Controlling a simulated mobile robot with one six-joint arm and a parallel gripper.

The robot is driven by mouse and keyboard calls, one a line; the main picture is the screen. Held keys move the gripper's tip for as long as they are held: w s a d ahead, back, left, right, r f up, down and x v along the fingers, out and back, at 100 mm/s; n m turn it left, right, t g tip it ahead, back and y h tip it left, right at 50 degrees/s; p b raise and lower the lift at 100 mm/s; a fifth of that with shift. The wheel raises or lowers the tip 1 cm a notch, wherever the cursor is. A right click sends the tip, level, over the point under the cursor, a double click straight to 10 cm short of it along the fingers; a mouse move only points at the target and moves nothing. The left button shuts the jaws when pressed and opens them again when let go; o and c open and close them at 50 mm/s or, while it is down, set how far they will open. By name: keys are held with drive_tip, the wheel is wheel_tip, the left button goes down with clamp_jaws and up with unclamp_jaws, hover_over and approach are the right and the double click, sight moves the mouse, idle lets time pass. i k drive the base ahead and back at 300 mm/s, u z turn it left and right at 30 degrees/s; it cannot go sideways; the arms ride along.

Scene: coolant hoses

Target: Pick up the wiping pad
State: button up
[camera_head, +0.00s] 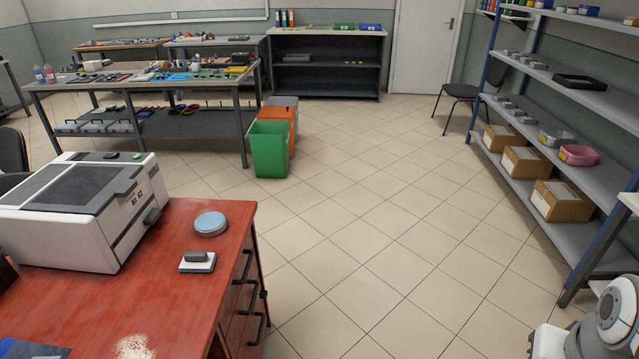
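On the red desk (175,290) at the lower left lies a flat, light-coloured pad with a grey block-shaped grip on top (198,262), which looks like the wiping pad. It lies flat near the desk's right edge, with nothing on it. Just behind it is a round, low, light-blue-topped disc (210,223), apart from the pad. A white and grey rounded part of my arm shows at the bottom right corner, far from the pad. My gripper is not in view.
A white and grey machine (85,208) stands on the desk left of the pad. Drawers with dark handles (245,305) face the open tiled floor. A green bin (270,150), a workbench (150,85) and shelving (570,75) stand farther off. The floor's middle is clear.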

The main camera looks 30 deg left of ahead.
sight(193, 262)
drive_tip(key=i, duration=1.35)
drive_tip(key=u, duration=3.15)
drive_tip(key=i, duration=1)
drive_tip(key=z, duration=0.05)
